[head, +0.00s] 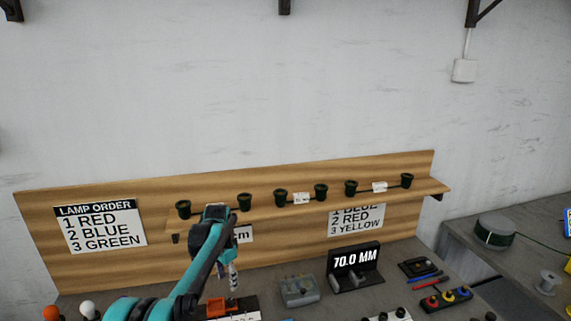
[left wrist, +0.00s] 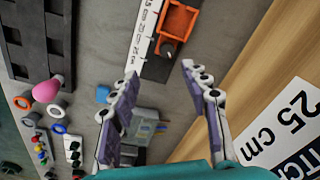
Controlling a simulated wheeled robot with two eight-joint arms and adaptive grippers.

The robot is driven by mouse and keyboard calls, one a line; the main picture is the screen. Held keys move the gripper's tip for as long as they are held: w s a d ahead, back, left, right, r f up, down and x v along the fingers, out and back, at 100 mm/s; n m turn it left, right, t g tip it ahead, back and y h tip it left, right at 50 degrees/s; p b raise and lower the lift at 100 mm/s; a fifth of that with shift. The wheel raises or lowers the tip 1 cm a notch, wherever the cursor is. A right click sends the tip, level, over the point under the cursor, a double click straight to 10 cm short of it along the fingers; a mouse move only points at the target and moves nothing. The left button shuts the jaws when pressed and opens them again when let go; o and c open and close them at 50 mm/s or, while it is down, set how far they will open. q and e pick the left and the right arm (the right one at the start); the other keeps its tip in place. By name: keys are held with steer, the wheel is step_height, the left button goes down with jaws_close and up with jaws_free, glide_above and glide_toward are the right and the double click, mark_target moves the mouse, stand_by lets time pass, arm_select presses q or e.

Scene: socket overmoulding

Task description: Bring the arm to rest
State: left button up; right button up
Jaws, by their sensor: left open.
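My left arm, teal and black, rises from the bottom edge in the head view and bends down near the wooden back panel (head: 290,230). My left gripper (head: 233,278) hangs below its wrist in front of the panel. In the left wrist view my left gripper (left wrist: 158,78) has its two purple-padded fingers spread, with nothing between them. An orange open-topped block (left wrist: 178,28) beside a white ruler strip (left wrist: 146,35) lies beyond the fingertips. My right arm and gripper are not in view.
A shelf on the panel holds several dark green cups, one (head: 245,202) close to my wrist. A grey box (head: 299,291) and a black "70.0 MM" display (head: 354,268) stand on the bench right of the gripper. Above the shelf, the wall (head: 280,100) is clear.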

arm_select(q)
steer(key=s+d+r+n+t, duration=0.1)
steer(key=s+r+n+t, duration=0.1)
steer(key=s+r, duration=0.5)
steer(key=s+d+r+n+t, duration=0.15)
steer(key=s+r, duration=0.25)
steer(key=s, duration=0.7)
steer(key=s+f+n+t, duration=0.1)
steer(key=s+f+n, duration=0.1)
steer(key=s, duration=0.6)
steer(key=s+f+n+t, duration=0.2)
steer(key=s+f+n, duration=0.1)
steer(key=s, duration=0.5)
steer(key=shift+s+d+f, duration=0.35)
